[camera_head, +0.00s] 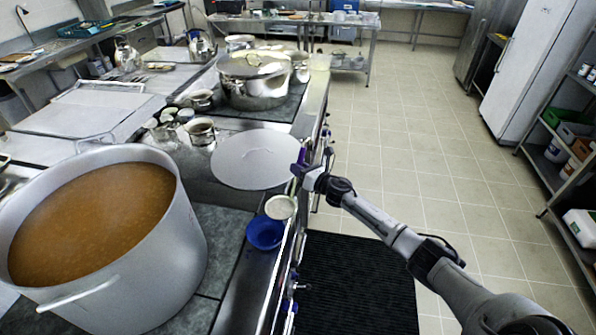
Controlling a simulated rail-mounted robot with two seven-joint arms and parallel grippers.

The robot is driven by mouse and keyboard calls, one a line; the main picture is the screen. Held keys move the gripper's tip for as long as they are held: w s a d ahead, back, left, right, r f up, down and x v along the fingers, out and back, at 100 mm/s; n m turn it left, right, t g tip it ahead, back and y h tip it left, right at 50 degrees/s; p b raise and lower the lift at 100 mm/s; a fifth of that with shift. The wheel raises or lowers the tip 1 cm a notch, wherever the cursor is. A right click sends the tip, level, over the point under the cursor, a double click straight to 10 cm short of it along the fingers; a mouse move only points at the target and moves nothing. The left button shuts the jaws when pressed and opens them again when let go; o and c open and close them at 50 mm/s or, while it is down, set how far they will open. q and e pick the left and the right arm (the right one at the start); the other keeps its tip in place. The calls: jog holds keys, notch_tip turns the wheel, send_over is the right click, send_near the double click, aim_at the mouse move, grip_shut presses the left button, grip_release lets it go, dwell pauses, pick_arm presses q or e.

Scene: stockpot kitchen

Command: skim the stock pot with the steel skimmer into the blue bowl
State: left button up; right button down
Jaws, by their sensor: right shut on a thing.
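The large stock pot (165,245) stands at the lower left, open and full of orange-brown stock (90,218). The blue bowl (265,233) sits on the counter's right edge, to the right of the pot. My right gripper (303,171) is at the counter edge, above and to the right of the bowl. It is shut on a small purple handle (301,157); whether this belongs to the steel skimmer I cannot tell, as no skimmer head shows clearly. My left gripper is not in view.
A pale round lid (257,168) lies flat behind the bowl, close to my right gripper. A small cream bowl (280,207) is beside the blue bowl. A lidded steel pot (255,85) and small pots (201,132) stand farther back.

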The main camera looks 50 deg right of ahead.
jog(key=shift+f+b, duration=0.3)
jog(key=shift+f, duration=0.4)
jog(key=shift+a+r+n+p, duration=0.4)
jog(key=shift+a+r+p, duration=0.1)
jog(key=shift+a+p, duration=0.15)
jog(key=shift+a+r+n+p, duration=0.5)
jog(key=shift+a+p, duration=0.1)
jog(key=shift+a+r+n+p, duration=2.1)
jog(key=shift+a+n+p, duration=2.2)
jog(key=shift+a, duration=2.7)
jog(key=a+f+n, duration=0.6)
jog(key=a+n, duration=0.3)
jog(key=a, duration=0.2)
jog(key=shift+w+a+f, duration=0.15)
jog(key=shift+w+a, duration=0.1)
jog(key=shift+a, duration=0.15)
